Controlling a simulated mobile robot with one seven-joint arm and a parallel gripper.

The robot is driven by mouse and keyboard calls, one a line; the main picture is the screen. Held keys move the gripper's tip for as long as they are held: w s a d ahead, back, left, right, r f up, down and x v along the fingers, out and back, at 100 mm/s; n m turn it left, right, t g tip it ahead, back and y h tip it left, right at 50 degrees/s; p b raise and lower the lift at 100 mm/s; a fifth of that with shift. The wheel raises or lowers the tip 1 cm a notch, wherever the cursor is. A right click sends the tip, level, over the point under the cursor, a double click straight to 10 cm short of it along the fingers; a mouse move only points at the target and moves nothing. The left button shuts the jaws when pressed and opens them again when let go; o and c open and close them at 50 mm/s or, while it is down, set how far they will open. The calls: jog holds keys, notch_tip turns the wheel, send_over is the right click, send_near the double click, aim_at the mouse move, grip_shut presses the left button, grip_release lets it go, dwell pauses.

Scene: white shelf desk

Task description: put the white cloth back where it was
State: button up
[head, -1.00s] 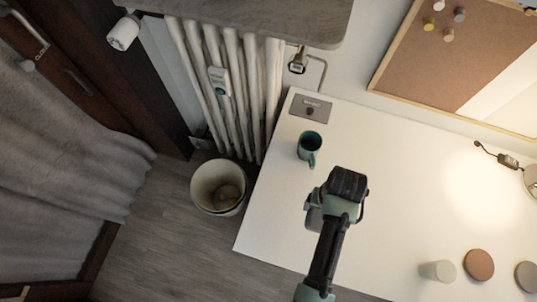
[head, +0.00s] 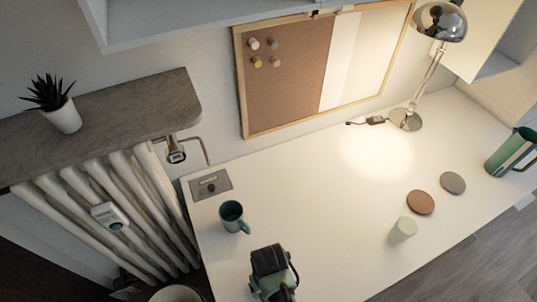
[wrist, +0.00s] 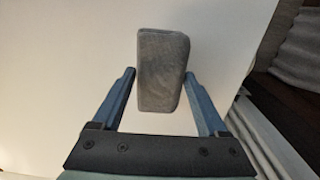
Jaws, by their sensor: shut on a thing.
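In the head view my gripper (head: 270,268) is at the bottom, over the left front part of the white desk (head: 320,240), just below and right of the teal mug. I cannot make out the cloth in the head view; my gripper hides it.
The teal mug (head: 232,214) stands near my gripper. A pale cup (head: 402,230), brown coaster (head: 420,202), grey coaster (head: 453,183), lamp (head: 405,118) and green pitcher (head: 510,153) stand to the right. A radiator (head: 125,215) is left. The desk middle is clear.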

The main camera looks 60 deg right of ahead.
jog(key=shift+f, duration=0.8)
jog(key=shift+f, duration=0.15)
jog(key=o, duration=1.2)
notch_tip(320, 180, up, 12)
jog(key=shift+r+p, duration=0.2)
jog(key=shift+p, duration=0.35)
jog(key=shift+w, duration=0.1)
